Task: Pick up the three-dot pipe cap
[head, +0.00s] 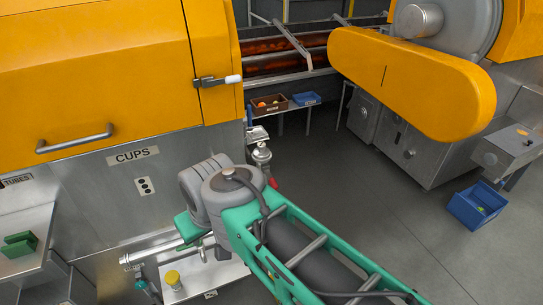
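I cannot pick out a pipe cap marked with three dots for certain. A yellow round cap-like piece (172,278) stands on a pale shelf (213,274) at the lower left of the middle. A bright metal pipe (150,252) runs just above it, and its right end goes behind my arm. A small plate with dark dots (145,187) is fixed to the steel panel under the CUPS sign. My arm reaches over this area, and its wrist hides part of it. My gripper (206,252) seems to show only in part below the wrist, and its fingers are too small to read.
The orange and steel machine (95,75) closes off the left. A green block (18,245) lies on a ledge there. A blue crate (477,205) stands on the floor at the right. Brown (268,104) and blue (306,99) bins sit at the back. The grey floor between is clear.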

